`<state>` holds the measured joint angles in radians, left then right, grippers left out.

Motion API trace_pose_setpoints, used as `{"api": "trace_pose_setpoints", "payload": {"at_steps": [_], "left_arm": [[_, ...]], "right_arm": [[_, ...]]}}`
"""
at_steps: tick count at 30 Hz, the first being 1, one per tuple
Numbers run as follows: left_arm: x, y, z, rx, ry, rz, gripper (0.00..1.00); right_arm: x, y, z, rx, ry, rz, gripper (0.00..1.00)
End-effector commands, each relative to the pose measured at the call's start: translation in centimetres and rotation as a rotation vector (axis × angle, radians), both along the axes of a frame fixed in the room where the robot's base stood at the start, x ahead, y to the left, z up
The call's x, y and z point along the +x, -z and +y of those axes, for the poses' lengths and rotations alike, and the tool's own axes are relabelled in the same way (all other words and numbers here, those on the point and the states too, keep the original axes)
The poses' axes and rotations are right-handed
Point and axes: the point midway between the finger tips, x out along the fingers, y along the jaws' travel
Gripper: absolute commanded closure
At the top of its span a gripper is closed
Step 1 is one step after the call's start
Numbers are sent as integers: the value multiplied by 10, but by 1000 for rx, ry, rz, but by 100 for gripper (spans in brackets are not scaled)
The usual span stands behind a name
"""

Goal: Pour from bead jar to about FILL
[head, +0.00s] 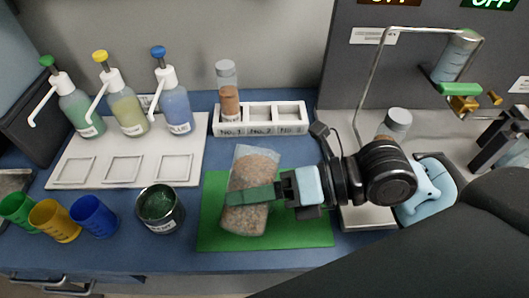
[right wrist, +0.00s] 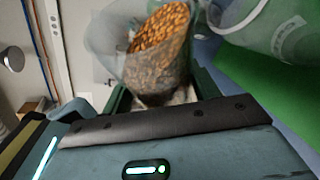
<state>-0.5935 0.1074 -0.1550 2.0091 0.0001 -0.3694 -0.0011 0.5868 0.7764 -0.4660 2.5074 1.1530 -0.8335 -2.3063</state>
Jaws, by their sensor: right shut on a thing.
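The bead jar (head: 241,214), clear and holding brown beads, is above the green mat (head: 305,228) in the head view. My right gripper (head: 252,195) is shut around its middle, coming from the right. In the head view the jar's clear end points up and slightly right. The right wrist view shows the jar (right wrist: 150,50) with orange-brown beads between the fingers. A clear round beaker (head: 161,209) with a dark green inside and a white label stands left of the mat. A clear vessel (right wrist: 262,28) with white marks shows near the jar in the right wrist view. My left gripper is not in view.
Three coloured cups, green (head: 19,210), yellow (head: 54,221) and blue (head: 93,216), stand at left. Pump bottles (head: 176,104) stand on a white board (head: 65,150). A numbered rack (head: 272,121) holds one vial at the back. A metal stand (head: 370,90) is at right.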

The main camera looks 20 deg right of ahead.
Motion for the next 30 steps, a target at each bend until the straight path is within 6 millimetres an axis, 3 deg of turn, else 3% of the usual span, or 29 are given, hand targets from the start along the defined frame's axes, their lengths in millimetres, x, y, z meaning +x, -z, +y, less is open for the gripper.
{"api": "trace_pose_setpoints", "payload": {"at_steps": [30], "left_arm": [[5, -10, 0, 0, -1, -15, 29]], "right_arm": [[-7, -11, 2, 67, -17, 88, 72]]}}
